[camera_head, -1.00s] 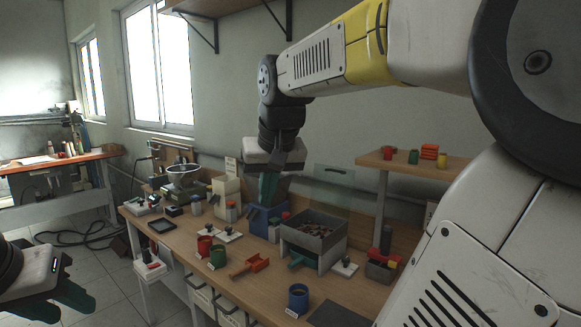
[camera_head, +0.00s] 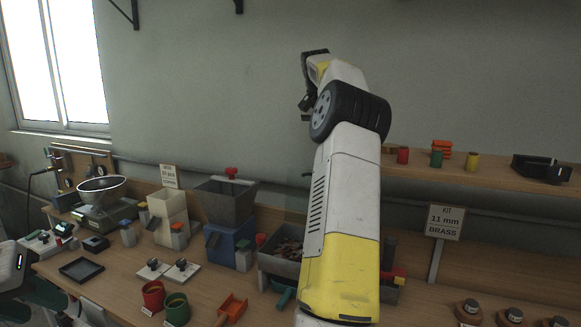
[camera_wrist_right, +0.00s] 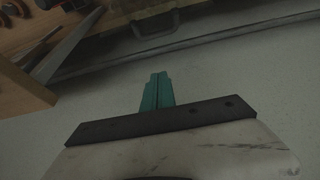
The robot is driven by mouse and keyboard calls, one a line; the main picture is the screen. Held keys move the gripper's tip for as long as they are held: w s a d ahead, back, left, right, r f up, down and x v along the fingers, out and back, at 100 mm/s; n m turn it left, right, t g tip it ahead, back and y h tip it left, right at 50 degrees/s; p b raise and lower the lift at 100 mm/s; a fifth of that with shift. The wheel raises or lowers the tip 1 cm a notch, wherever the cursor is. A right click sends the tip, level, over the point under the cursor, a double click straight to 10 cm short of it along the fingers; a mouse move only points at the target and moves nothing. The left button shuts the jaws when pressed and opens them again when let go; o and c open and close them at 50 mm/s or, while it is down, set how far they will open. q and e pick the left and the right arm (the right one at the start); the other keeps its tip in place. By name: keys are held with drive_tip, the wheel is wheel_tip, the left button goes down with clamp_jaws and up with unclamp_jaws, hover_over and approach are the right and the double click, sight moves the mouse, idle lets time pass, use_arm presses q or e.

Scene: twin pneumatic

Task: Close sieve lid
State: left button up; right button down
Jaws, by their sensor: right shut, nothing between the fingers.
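The sieve appears to be the grey open-topped box (camera_head: 272,263) holding brownish pieces on the bench, with a green handle (camera_head: 286,297) at its front. A faint translucent panel (camera_head: 296,200) stands behind it, perhaps the lid; my right arm covers the box's right part and much of the panel. In the wrist view my right gripper (camera_wrist_right: 157,88) has its green fingers together, with nothing between them. In the head view the right arm rises in front of the wall and its fingers are hidden. My left gripper (camera_head: 40,298) is at the lower left edge, partly cut off, apart from the box.
A grey hopper (camera_head: 228,203) on a blue base stands left of the box, beside a beige dispenser (camera_head: 168,217) and a scale with a metal bowl (camera_head: 102,189). Red (camera_head: 153,295) and green (camera_head: 177,308) cups stand in front. A shelf (camera_head: 490,174) is at right.

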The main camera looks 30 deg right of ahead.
wheel_tip(320, 180, down, 9)
drive_tip(key=shift+s+a+r, duration=0.15)
drive_tip(key=shift+s+a, duration=0.1)
drive_tip(key=shift+a, duration=0.15)
drive_tip(key=shift+s+a, duration=0.1)
idle(0.5)
